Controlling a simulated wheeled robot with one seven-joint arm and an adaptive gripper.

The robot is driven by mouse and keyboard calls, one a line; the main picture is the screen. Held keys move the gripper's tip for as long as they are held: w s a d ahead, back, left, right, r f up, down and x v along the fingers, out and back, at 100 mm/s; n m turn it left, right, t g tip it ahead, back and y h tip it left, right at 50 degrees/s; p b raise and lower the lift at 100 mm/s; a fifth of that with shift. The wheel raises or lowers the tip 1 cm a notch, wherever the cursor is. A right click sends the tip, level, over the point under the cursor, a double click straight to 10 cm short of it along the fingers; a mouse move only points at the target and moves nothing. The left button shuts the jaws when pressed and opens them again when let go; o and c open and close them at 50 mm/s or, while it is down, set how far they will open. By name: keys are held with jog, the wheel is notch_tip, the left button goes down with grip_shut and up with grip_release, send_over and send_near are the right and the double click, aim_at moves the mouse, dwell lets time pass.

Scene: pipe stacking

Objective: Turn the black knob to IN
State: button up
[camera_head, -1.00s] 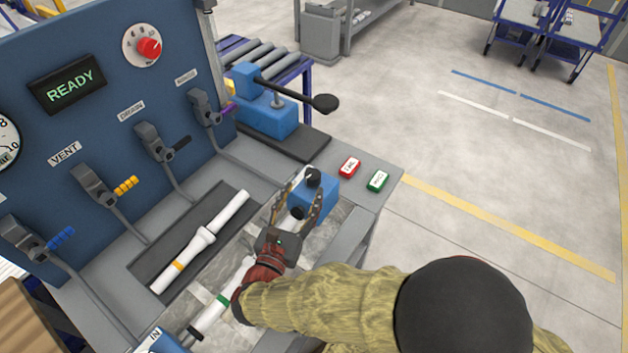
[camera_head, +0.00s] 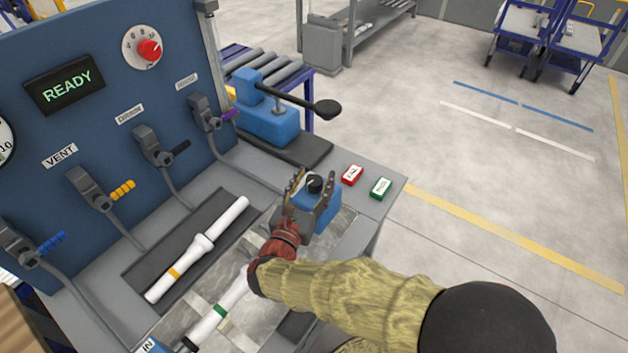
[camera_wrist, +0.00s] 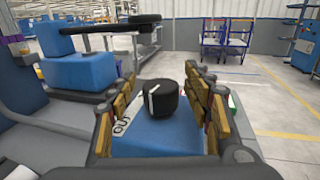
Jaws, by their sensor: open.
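The black knob (camera_head: 315,183) sits on top of a blue block (camera_head: 322,208) at the right part of the bench. In the wrist view the black knob (camera_wrist: 160,98) has a white pointer line on its left side. An OUT label (camera_wrist: 122,124) stands left of it on the blue block. My gripper (camera_head: 314,184) is open, with one finger on each side of the knob. In the wrist view the fingers of my gripper (camera_wrist: 160,105) show gaps to the knob on both sides. An IN label is not visible beside this knob.
Red (camera_head: 352,175) and green (camera_head: 380,187) buttons sit right of the knob. A blue clamp with a black-ended lever (camera_head: 326,110) stands behind. A white pipe (camera_head: 200,245) lies in a dark tray to the left. Several levers line the blue panel, whose display (camera_head: 66,91) reads READY.

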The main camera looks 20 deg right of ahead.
jog(key=shift+c, duration=0.9)
jog(key=c, duration=1)
